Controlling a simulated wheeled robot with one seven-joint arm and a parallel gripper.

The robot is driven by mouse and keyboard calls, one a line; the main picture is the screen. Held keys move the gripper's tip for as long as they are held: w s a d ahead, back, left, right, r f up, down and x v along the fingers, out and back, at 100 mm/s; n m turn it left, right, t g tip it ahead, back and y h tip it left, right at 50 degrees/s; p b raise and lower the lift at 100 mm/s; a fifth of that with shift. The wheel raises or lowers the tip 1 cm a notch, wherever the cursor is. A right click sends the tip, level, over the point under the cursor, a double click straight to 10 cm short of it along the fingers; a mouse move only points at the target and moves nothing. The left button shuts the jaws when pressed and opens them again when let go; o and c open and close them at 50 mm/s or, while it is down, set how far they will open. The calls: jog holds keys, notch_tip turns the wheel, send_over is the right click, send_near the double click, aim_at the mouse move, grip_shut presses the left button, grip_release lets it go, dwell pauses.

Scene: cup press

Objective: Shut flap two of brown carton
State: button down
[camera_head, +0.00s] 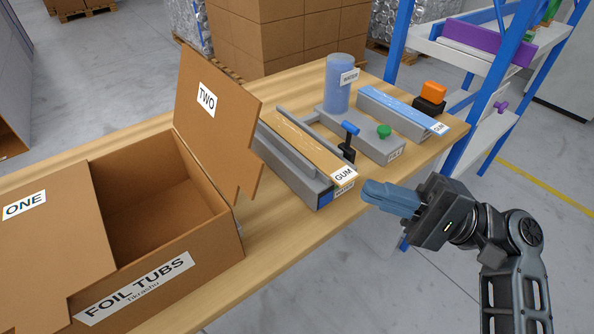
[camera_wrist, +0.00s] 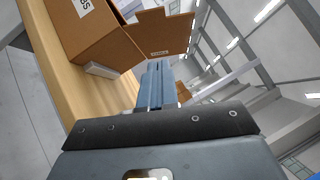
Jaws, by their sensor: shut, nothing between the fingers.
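The brown carton (camera_head: 215,249) stands on the wooden table at the left, with a FOIL TUBS label on its near side. Flap TWO (camera_head: 214,112) stands up, leaning outward a little, on the carton's right side. Flap ONE (camera_head: 50,235) lies over the left part of the opening, and the right part is open with a dark inside. My gripper (camera_head: 376,193) is shut and empty, off the table's near edge, to the right of flap TWO and apart from it. In the wrist view the shut fingers (camera_wrist: 156,84) point toward the carton (camera_wrist: 92,32) and its raised flap (camera_wrist: 162,36).
A grey device with a GUM strip (camera_head: 312,155) sits right of flap TWO, between it and my gripper. Behind are a blue cylinder (camera_head: 344,84), a green knob (camera_head: 384,131) and a blue-topped bar (camera_head: 402,108). A blue-post shelf (camera_head: 480,120) stands at the right.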

jog(key=p, duration=0.2)
send_near(257, 162)
jog(key=w+a, duration=0.3)
jog(key=w, duration=0.1)
jog(key=shift+s+a+r+g+p, duration=0.15)
jog(key=shift+s+a+r+p, duration=0.1)
jog(key=shift+s+a, duration=0.3)
jog(key=shift+s+a+r+g+p, duration=0.1)
jog(key=shift+s+a+g+p, duration=0.2)
jog(key=shift+a, duration=0.45)
jog(key=shift+n, duration=0.3)
